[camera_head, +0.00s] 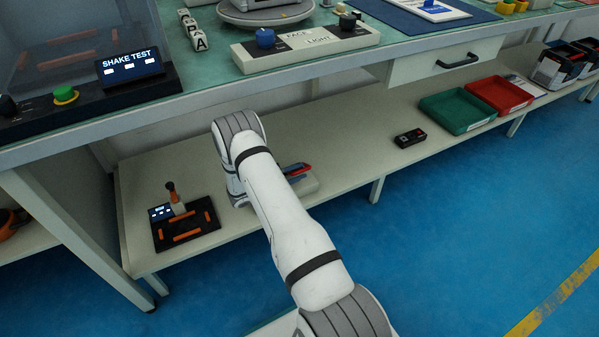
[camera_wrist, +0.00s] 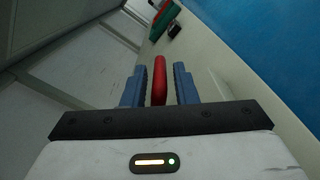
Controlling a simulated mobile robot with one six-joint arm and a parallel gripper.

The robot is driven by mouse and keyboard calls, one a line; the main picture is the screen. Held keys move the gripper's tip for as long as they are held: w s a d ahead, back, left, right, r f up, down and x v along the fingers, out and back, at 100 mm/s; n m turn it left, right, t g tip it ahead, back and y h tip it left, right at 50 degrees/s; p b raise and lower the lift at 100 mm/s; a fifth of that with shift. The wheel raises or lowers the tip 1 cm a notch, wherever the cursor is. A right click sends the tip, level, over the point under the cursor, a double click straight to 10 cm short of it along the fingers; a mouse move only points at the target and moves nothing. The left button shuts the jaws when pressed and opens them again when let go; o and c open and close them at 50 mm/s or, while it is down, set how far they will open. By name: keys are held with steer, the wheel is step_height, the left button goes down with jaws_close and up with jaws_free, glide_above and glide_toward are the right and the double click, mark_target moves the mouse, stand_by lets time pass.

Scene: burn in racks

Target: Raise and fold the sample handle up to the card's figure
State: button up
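A red handle (camera_wrist: 159,80) stands between the two blue fingers of my gripper (camera_wrist: 160,84) in the wrist view. Narrow gaps show beside the handle, so the fingers are around it but do not look clamped on it. In the head view my gripper (camera_head: 294,171) is low over the under-bench shelf, mostly hidden behind my arm. The red handle (camera_head: 301,169) shows there beside a blue finger, above a pale base (camera_head: 306,187). My arm hides the rest of that base. I cannot make out a card with a readable figure.
The bench top (camera_head: 210,92) overhangs the lower shelf (camera_head: 345,170). A black plate with orange bars (camera_head: 186,232) lies left on the shelf. A small black box (camera_head: 410,138), a green tray (camera_head: 457,110) and a red tray (camera_head: 499,95) stand right.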

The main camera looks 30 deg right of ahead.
steer(key=shift+o, duration=0.6)
steer(key=shift+s+d+r, duration=0.1)
steer(key=shift+d, duration=0.1)
steer(key=a+p, duration=0.2)
steer(key=a, duration=0.5)
steer(key=shift+a, duration=0.45)
steer(key=shift+c, duration=0.4)
